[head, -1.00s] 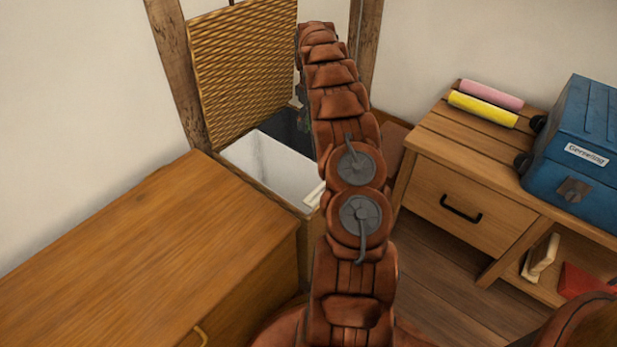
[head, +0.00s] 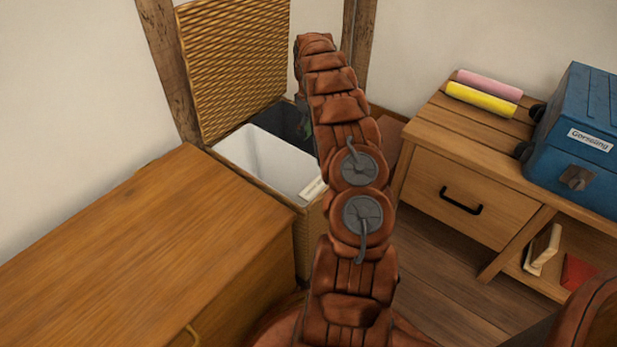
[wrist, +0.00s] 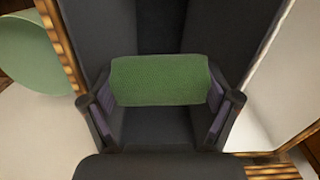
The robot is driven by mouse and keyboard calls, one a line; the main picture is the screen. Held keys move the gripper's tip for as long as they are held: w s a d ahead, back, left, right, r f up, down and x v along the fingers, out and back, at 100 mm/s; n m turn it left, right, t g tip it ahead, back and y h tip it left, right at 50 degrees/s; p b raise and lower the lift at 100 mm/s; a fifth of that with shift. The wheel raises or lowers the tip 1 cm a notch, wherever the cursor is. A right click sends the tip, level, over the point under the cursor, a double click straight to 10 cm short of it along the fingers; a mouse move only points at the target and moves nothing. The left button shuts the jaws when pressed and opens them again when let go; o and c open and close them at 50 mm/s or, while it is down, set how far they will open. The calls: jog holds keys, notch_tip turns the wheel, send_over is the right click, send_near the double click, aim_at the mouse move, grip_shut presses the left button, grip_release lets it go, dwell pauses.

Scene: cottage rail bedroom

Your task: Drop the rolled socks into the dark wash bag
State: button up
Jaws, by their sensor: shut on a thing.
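The rolled socks, a green knitted roll (wrist: 160,80), are held between the two fingers of my gripper (wrist: 160,100) in the wrist view. The dark wash bag (wrist: 160,30) lies open behind and around the roll, with its dark walls on both sides. In the head view the dark bag (head: 287,118) shows in the far part of an open wicker hamper, partly covered by my arm. My gripper is mostly hidden behind my arm there. How far the roll is above the bag's bottom is hard to tell.
A white bag (head: 262,160) fills the hamper's near part. The raised wicker lid (head: 235,65) stands against the wall. A wooden chest (head: 140,240) is at left. A bench (head: 440,150) at right bears a blue case (head: 585,140) and pink (head: 490,84) and yellow (head: 482,101) rolls.

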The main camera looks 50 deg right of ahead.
jog(key=o, duration=0.9)
jog(key=shift+c, duration=0.2)
jog(key=shift+r, duration=0.1)
notch_tip(320, 180, up, 11)
jog(key=shift+r, duration=0.4)
jog(key=shift+r, duration=0.1)
